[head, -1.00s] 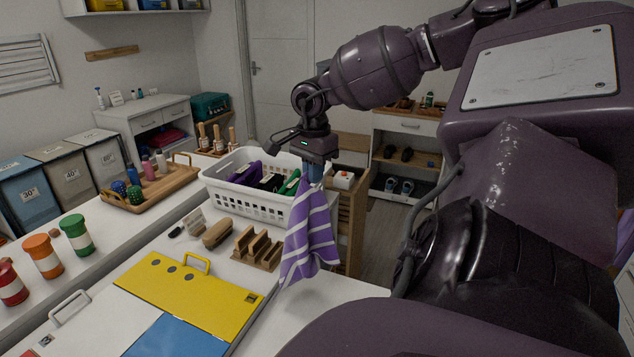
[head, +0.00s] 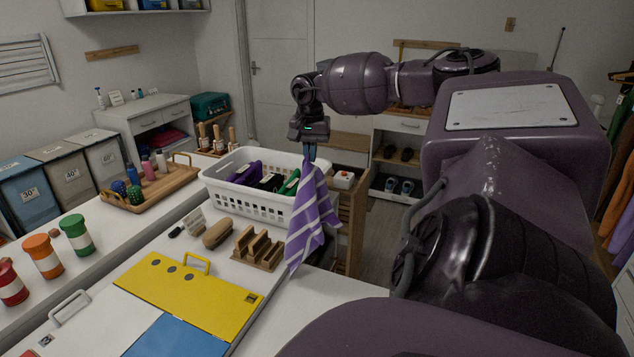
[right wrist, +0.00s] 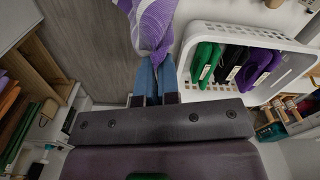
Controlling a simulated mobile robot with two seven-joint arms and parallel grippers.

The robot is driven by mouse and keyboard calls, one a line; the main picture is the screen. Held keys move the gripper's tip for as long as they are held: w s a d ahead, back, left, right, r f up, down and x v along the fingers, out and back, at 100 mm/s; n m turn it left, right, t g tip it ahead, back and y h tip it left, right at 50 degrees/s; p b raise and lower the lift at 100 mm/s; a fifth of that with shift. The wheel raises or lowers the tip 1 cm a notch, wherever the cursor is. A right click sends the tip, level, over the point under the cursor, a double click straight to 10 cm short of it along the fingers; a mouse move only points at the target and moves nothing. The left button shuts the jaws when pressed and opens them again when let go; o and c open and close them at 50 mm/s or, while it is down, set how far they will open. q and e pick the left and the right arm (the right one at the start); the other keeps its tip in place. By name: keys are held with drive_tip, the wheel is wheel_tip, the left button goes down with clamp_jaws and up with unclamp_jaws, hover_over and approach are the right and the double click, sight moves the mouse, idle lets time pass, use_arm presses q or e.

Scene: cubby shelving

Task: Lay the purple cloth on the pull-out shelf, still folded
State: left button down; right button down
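The purple cloth with white stripes (head: 309,222) hangs from my right gripper (head: 309,158) in the head view, beside the right end of the white basket. In the right wrist view the cloth (right wrist: 152,28) is pinched between the blue fingertips (right wrist: 156,72) of my right gripper, which is shut on it. The cloth drapes downward in loose points; I cannot tell how its layers are folded. A wooden shelf unit (head: 345,215) stands behind and right of the cloth; I cannot tell whether part of it is the pull-out shelf. My left gripper is not in view.
The white basket (head: 232,198) holds purple, black and green folded items. Wooden slotted holder (head: 257,248), brush (head: 217,234) and yellow panel (head: 190,292) lie on the counter. A shoe cabinet (head: 405,155) stands at the back. Floor shows between the wooden unit and my arm.

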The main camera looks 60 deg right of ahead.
drive_tip(key=s+a+f, duration=0.7)
drive_tip(key=a+f, duration=0.4)
drive_tip(key=s+a+f, duration=0.6)
drive_tip(key=a+f, duration=0.4)
drive_tip(key=f, duration=0.2)
drive_tip(key=s+a+f, duration=0.7)
drive_tip(key=a+f, duration=0.4)
drive_tip(key=shift+s+a+f, duration=0.3)
drive_tip(key=shift+f, duration=0.05)
drive_tip(key=c, duration=1.8)
unclamp_jaws()
drive_tip(key=o, duration=0.9)
